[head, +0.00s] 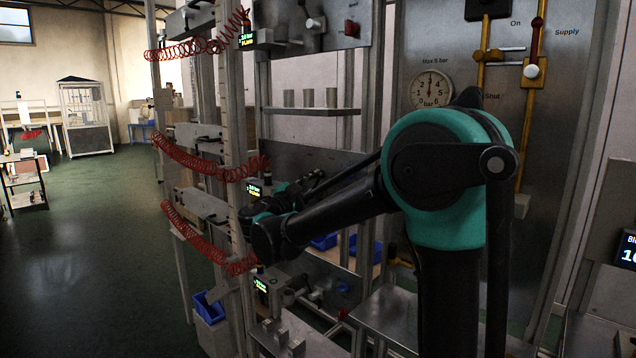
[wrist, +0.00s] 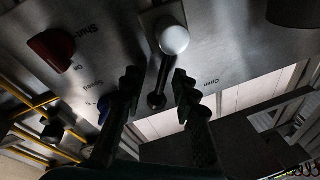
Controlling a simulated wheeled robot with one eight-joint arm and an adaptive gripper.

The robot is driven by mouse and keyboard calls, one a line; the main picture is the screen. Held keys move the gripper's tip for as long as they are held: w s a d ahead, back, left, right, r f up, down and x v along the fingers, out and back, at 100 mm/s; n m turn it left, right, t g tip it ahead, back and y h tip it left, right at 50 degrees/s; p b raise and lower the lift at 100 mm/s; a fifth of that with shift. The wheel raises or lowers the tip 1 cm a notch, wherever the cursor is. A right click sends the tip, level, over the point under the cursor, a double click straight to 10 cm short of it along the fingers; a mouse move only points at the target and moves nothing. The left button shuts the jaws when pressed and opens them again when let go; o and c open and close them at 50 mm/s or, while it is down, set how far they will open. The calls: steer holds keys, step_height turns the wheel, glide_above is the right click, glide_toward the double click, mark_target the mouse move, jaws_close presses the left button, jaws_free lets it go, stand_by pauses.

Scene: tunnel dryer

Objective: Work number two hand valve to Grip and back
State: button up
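In the wrist view a hand valve lever with a white ball knob (wrist: 173,38) and a dark stem stands out from a metal panel. The word "Open" is printed to its right. My gripper (wrist: 158,82) is open, with one ridged finger on each side of the dark stem. I see gaps between the fingers and the lever, and cannot tell any touch. In the head view my arm covers most of the middle station, so its valve and my fingertips cannot be made out clearly. The middle station's small lit display (head: 254,190) shows left of my arm.
A red knob (wrist: 50,48) by the word "Shut" sits on the same panel, with a blue part (wrist: 104,112) near my left finger. Red coiled hoses (head: 200,160) hang in front of the frame. A pressure gauge (head: 431,90) is behind my arm. Open floor lies left.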

steer(key=v, duration=1.2)
steer(key=shift+a, duration=0.1)
